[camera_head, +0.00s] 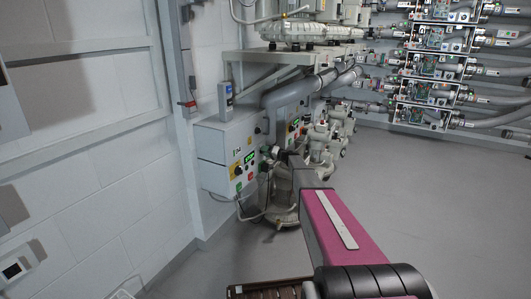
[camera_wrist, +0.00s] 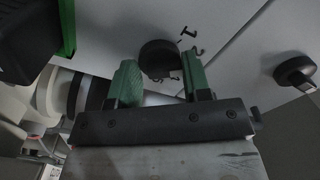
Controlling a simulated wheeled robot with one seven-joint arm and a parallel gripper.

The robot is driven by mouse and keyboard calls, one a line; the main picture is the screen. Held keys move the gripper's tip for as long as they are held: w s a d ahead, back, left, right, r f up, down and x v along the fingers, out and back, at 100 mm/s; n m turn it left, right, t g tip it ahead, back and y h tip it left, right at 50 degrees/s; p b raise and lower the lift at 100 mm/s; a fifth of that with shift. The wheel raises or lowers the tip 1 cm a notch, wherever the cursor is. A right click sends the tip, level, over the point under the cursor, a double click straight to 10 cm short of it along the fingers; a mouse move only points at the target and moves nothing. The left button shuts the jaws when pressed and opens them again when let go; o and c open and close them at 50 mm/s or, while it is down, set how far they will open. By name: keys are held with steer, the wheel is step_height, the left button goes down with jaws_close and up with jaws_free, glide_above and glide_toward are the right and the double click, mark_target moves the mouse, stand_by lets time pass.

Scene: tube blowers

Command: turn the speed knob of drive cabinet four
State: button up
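In the wrist view, a round black knob (camera_wrist: 158,58) sits on a pale panel with dark printed marks beside it. My gripper (camera_wrist: 160,75) has its green fingertips spread, one on each side of the knob. I cannot tell whether they touch it. In the head view, the near white drive cabinet (camera_head: 211,145) has a green display, a yellow plate and buttons on its front. My gripper (camera_head: 275,155) is close to the cabinet fronts, small and partly hidden by my arm. The cabinet numbers are too small to read.
A second black knob (camera_wrist: 295,72) is at the right in the wrist view. A grey pipe (camera_head: 285,95) runs above the cabinets, and another cabinet (camera_head: 295,130) stands behind. Cables hang under the near cabinet. The floor (camera_head: 430,200) to the right is clear.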

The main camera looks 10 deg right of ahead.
steer(key=shift+s+a+r, duration=0.1)
steer(key=shift+s+r, duration=0.05)
steer(key=shift+r, duration=0.15)
steer(key=shift+c, duration=0.3)
steer(key=m, duration=0.3)
steer(key=shift+r+m, duration=0.1)
steer(key=shift+m, duration=0.3)
steer(key=m, duration=0.6)
steer(key=shift+w, duration=0.2)
steer(key=shift+o, duration=0.2)
steer(key=m, duration=0.5)
steer(key=shift+w+d+m, duration=0.25)
steer(key=shift+d+m, duration=0.05)
steer(key=shift+m, duration=0.1)
steer(key=shift+o, duration=0.2)
steer(key=m, duration=0.5)
steer(key=shift+w+d+f, duration=0.15)
steer(key=shift+f, duration=0.15)
steer(key=shift+m, duration=0.3)
steer(key=o, duration=0.6)
steer(key=shift+o, duration=0.2)
